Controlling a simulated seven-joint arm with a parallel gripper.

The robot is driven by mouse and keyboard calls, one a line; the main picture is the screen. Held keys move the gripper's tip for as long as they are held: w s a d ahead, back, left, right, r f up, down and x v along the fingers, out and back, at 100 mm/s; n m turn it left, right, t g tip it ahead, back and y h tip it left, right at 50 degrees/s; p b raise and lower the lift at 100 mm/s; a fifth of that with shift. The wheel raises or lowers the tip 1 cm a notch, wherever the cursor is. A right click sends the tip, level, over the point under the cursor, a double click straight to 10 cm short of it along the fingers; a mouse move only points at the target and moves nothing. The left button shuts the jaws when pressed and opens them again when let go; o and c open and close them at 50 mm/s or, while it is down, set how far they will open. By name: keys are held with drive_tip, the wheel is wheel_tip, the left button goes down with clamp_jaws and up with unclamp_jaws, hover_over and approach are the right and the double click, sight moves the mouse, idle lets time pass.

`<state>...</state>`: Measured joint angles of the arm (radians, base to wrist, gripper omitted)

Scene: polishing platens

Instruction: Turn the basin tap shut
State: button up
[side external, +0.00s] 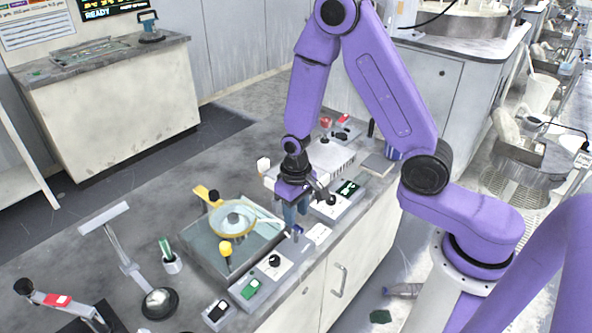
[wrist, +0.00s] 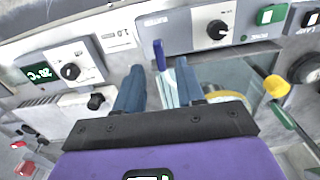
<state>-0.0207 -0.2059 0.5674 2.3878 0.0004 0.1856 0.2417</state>
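A small blue lever (side external: 297,230), which looks like the basin tap's handle, stands at the near right edge of the grey basin (side external: 199,251). In the wrist view the blue lever (wrist: 159,54) shows upright, just beyond the gap between my fingertips. My gripper (side external: 295,213) points down close to the lever, at the basin's right end. In the wrist view my gripper (wrist: 158,82) has its two blue-grey fingers apart, with nothing clasped. I cannot tell whether a finger touches the lever. The tap's spout is not clear.
A yellow-rimmed round platen (side external: 233,219) lies in the basin, with a pale strip across it. A yellow-topped post (side external: 226,249) stands at the basin's front. Dial panels (side external: 273,263) line the front edge. A display unit (side external: 346,190) stands right of my gripper.

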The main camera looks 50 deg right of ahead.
sight(298, 229)
wheel_tip(298, 229, up, 14)
idle(0.6)
drive_tip(key=s+r+n, duration=0.2)
drive_tip(key=s+n, duration=0.4)
drive_tip(key=s, duration=0.5)
drive_tip(key=s+r+n, duration=0.1)
drive_tip(key=s+n, duration=0.5)
drive_tip(key=s, duration=0.4)
drive_tip(key=shift+s+d+r+n, duration=0.35)
drive_tip(key=shift+s+r+n, duration=0.05)
idle(0.4)
